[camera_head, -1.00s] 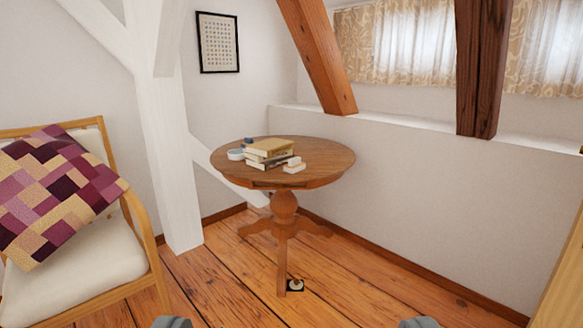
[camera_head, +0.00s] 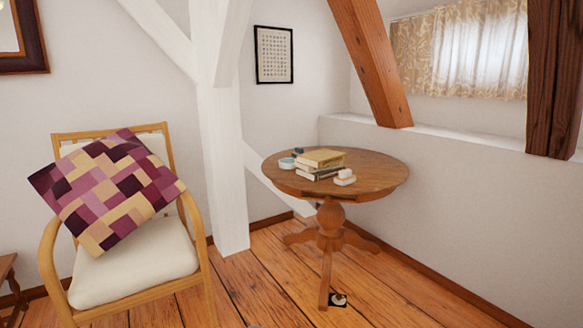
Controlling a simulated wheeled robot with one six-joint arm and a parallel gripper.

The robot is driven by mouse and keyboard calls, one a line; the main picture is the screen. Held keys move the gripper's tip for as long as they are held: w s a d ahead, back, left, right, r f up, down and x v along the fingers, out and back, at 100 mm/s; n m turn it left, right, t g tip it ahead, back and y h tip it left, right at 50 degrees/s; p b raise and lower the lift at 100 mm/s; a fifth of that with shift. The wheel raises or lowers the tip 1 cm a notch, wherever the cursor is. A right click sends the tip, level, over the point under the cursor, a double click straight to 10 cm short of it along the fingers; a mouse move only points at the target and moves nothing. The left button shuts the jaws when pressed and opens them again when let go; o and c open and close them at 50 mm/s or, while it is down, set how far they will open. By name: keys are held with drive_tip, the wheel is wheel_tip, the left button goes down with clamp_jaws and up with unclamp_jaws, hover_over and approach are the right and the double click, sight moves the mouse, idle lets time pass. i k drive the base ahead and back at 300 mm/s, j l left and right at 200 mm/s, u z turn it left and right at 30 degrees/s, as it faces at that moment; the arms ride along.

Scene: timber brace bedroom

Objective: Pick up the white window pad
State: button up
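No thing in view is clearly a white window pad. Small white block-like items (camera_head: 345,178) lie near the front edge of the round wooden table (camera_head: 375,172), beside a stack of books (camera_head: 320,162). A small dark square with a whitish round thing on it (camera_head: 338,300) lies on the floor by the table's foot. I cannot tell whether either is the pad. Of my gripper (camera_head: 253,326), at most a tiny grey sliver shows at the bottom edge, well apart from the table. Its fingers cannot be made out, and it touches nothing that I can see.
An armchair (camera_head: 140,270) with a patchwork cushion (camera_head: 107,190) stands at left. A white timber post (camera_head: 225,150) stands between chair and table. A blue-and-white dish (camera_head: 287,162) sits on the table. Plank floor (camera_head: 270,270) is clear in front. A ledge (camera_head: 450,132) runs below the curtained window.

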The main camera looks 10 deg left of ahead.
sight(345, 177)
drive_tip(key=i+j, duration=0.1)
drive_tip(key=i, duration=0.4)
drive_tip(key=i+j+z, duration=0.1)
drive_tip(key=i, duration=0.4)
drive_tip(key=i+j, duration=0.15)
drive_tip(key=i, duration=0.3)
drive_tip(key=i+j+z, duration=0.1)
drive_tip(key=i, duration=0.4)
drive_tip(key=i+j, duration=0.25)
drive_tip(key=i, duration=0.2)
drive_tip(key=i+j+z, duration=0.1)
drive_tip(key=i, duration=0.4)
